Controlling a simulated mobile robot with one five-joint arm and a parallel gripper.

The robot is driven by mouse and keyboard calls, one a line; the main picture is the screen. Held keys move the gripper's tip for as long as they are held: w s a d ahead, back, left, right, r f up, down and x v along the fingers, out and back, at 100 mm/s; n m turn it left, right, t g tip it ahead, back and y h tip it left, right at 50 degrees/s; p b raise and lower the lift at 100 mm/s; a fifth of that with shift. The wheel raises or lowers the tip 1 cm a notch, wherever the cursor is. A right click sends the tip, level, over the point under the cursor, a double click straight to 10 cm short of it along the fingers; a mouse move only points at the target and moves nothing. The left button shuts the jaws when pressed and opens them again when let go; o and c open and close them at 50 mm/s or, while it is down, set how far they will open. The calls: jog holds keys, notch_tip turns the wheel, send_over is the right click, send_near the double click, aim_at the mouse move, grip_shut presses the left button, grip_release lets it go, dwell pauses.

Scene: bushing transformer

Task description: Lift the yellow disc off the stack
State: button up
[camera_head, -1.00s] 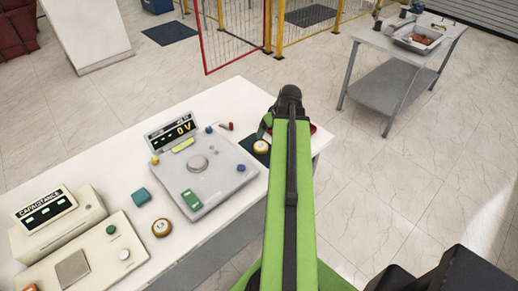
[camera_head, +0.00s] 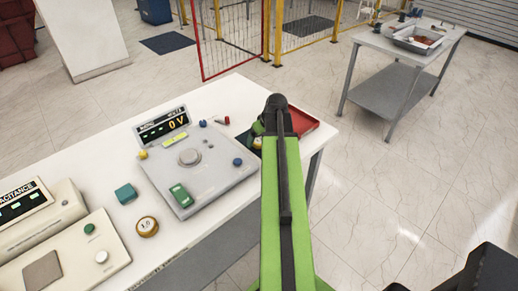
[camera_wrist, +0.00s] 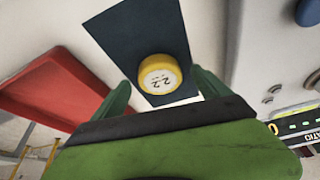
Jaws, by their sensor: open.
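A yellow disc (camera_wrist: 160,74) with a white top marked "2.2" sits over a dark blue mat (camera_wrist: 128,40) in the wrist view. What lies under the disc is hidden, so I cannot tell how the stack is made up. My gripper (camera_wrist: 162,92) is open, with one green finger to each side of the disc and no clear contact. In the head view my gripper (camera_head: 257,130) is at the far right part of the white table, and my arm covers most of the disc.
A red tray (camera_head: 303,124) lies to the right of my gripper; it also shows in the wrist view (camera_wrist: 60,88). A grey meter (camera_head: 196,165) reading 0 V stands to the left.

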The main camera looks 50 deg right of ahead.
jog(key=shift+w+f, duration=0.15)
jog(key=shift+f, duration=0.25)
jog(key=c, duration=1.8)
